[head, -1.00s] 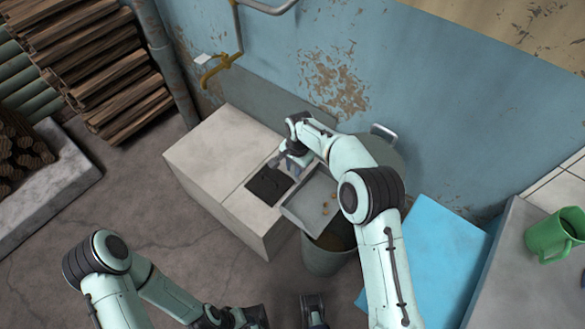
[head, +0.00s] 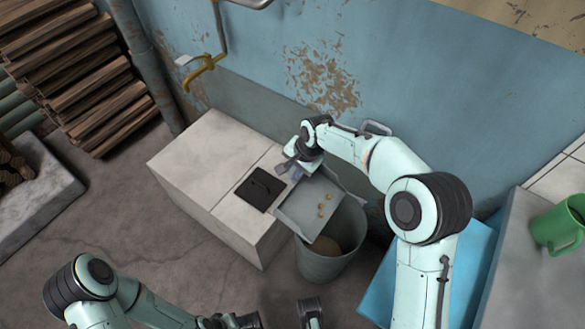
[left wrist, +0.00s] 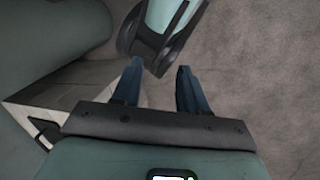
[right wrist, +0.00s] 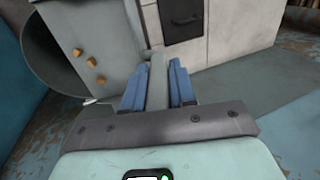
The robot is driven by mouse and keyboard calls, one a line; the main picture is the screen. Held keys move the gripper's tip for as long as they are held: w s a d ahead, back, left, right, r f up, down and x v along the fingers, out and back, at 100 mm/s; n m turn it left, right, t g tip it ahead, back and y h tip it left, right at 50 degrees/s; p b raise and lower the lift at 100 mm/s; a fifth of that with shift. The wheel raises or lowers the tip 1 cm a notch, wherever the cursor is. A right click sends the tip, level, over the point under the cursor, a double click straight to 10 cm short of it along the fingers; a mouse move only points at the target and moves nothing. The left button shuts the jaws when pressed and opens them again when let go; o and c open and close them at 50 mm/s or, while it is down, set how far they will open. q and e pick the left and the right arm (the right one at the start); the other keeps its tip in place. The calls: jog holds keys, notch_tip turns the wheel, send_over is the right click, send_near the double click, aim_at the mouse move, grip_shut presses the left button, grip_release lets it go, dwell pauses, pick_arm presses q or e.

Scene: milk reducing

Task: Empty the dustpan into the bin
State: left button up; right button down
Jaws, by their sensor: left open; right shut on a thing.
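The dustpan (right wrist: 110,25) and lumps (right wrist: 91,62) also show there. The grey round bin (head: 325,268) stands on the floor, with something brown inside; the dustpan hides part of its opening. My left gripper (left wrist: 159,70) is open and empty, low at the bottom of the head view.
A pale block (head: 205,165) with a black handled plate (head: 260,189) stands left of the bin. A blue panel (head: 380,295) and a grey counter with a green mug (head: 560,228) are at right. The blue wall is behind.

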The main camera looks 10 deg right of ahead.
jog(key=shift+s+d+r+t+y+b, duration=0.4)
jog(key=shift+s+d+r+b, duration=0.15)
jog(key=shift+b, duration=0.55)
pick_arm(q)
jog(key=shift+w+a+f+t+y+b, duration=0.6)
jog(key=shift+w+a+f+t+b, duration=0.85)
jog(key=shift+w+f, duration=1.65)
jog(key=s+a+f+n+g+b, duration=0.1)
jog(key=s+a+f+g+b, duration=0.1)
jog(key=s+f+g+b, duration=0.3)
jog(key=s+f, duration=0.3)
jog(key=s, duration=0.2)
jog(key=shift+a+b, duration=0.3)
pick_arm(e)
jog(key=s+d+r+t+y, duration=0.2)
jog(key=s+d, duration=0.1)
jog(key=s, duration=0.1)
jog(key=shift+s+d, duration=0.2)
jog(key=shift+d, duration=0.1)
pick_arm(q)
jog(key=shift+w, duration=0.1)
